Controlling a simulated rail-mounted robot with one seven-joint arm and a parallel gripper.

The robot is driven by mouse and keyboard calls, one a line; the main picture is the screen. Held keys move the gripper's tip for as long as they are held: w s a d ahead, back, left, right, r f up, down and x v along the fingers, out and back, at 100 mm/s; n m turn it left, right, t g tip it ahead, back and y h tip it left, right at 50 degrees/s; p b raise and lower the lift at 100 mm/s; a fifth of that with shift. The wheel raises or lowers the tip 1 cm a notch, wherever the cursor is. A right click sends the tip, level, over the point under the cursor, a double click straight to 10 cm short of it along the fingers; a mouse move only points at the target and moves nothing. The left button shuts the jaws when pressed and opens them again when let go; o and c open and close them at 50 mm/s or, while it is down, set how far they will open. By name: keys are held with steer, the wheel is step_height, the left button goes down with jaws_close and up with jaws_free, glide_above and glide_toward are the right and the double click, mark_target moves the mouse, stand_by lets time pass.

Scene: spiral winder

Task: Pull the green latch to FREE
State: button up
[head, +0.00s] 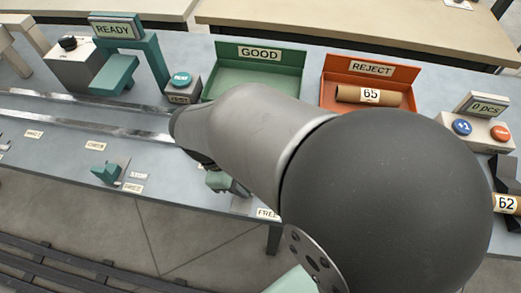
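A small green latch-like piece (225,183) shows at the table's front edge, partly hidden by my arm. A white label reading FREE (268,213) lies to its lower right. My arm fills the middle and right of the head view and reaches left over the table. My gripper's fingers are hidden behind the arm, so I cannot tell whether they touch the nearer green piece.
Two metal rails (85,120) run along the table's left part. A green GOOD tray (255,78) looks empty. An orange REJECT tray (330,92) holds a tube marked 65 (345,93). A READY display (116,28), TEST button (181,79) and counter box (483,128) stand around.

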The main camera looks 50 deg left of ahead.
steer(key=shift+c, duration=0.3)
jaws_close()
steer(key=shift+s+d, duration=1.5)
steer(key=shift+s, duration=0.1)
steer(key=shift+o, duration=0.3)
jaws_free()
steer(key=shift+d, duration=0.1)
steer(key=shift+r, duration=0.2)
steer(key=v, duration=1.7)
